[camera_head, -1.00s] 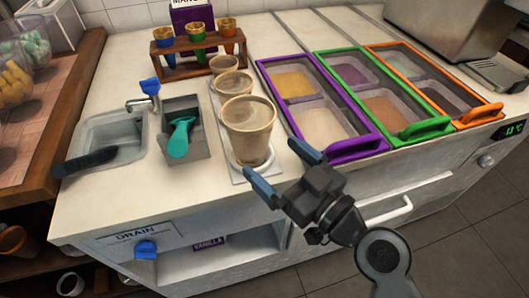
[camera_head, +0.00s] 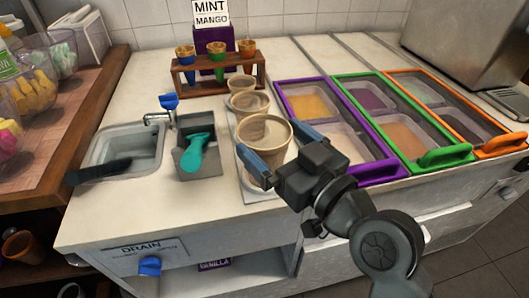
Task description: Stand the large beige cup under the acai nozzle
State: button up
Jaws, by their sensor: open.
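The large beige cup (camera_head: 265,132) stands upright on the counter, the nearest and biggest of a row of beige cups. My gripper (camera_head: 273,140) is open at this cup, with one blue-tipped finger at its left front and the other at its right. I cannot tell whether the fingers touch it. The cup's lower right part is hidden behind my gripper. No acai nozzle can be made out in this view.
Two smaller cups (camera_head: 250,102) stand behind the large one on a pale tray. A grey bin with a teal scoop (camera_head: 195,153) and a sink (camera_head: 125,150) lie left. Purple, green and orange framed lids (camera_head: 372,98) lie right. A cone rack (camera_head: 217,78) stands behind.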

jog(key=shift+x, duration=0.8)
jog(key=shift+c, duration=0.2)
jog(key=c, duration=1)
